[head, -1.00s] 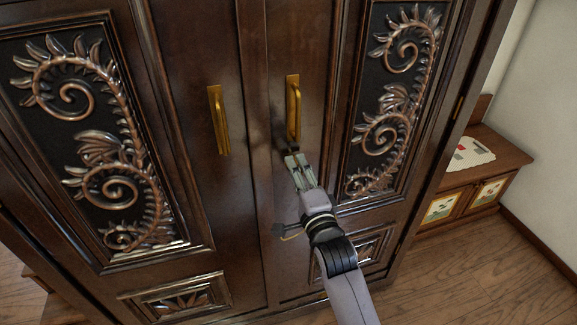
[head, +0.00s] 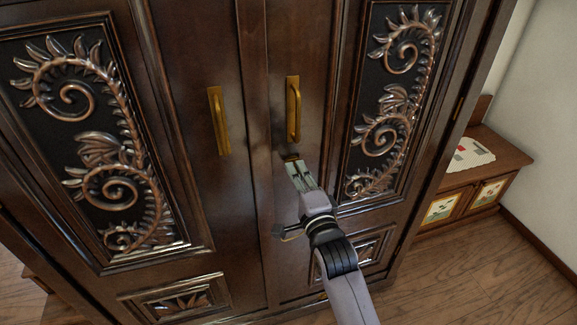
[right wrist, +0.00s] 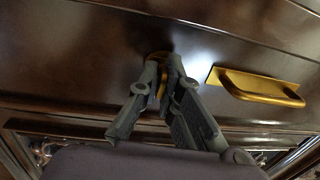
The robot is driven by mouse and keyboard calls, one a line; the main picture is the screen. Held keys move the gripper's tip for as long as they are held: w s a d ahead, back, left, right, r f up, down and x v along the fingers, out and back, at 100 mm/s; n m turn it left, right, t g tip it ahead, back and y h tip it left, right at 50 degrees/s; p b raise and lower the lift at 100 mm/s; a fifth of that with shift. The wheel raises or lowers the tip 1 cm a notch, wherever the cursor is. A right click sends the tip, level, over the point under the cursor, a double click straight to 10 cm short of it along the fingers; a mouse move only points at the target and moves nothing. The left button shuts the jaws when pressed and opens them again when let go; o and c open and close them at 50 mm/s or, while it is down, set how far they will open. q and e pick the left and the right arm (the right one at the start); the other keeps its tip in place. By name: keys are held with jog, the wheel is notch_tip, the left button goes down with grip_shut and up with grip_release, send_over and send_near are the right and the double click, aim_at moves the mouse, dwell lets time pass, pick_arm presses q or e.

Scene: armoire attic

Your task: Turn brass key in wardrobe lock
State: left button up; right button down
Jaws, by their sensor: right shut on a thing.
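The dark wooden wardrobe (head: 256,190) fills most of the head view, with both doors closed. My right gripper (head: 291,162) is at the right door, just below its brass handle (head: 294,110). In the right wrist view its fingers (right wrist: 163,80) are shut on the brass key (right wrist: 161,88), against a round brass lock plate (right wrist: 157,58) on the door. The fingers hide most of the key, so its turn angle cannot be told. A little brass shows at the fingertips in the head view. My left gripper is out of view.
The left door has a brass handle (head: 219,120). The right handle also shows close beside my fingers in the right wrist view (right wrist: 262,88). A low wooden cabinet (head: 510,153) stands right of the wardrobe. Bare wooden floor (head: 480,265) lies in front of it.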

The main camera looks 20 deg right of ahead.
jog(key=m+p, duration=0.2)
jog(key=m, duration=0.2)
jog(key=shift+r+m, duration=0.15)
jog(key=shift+m, duration=1.15)
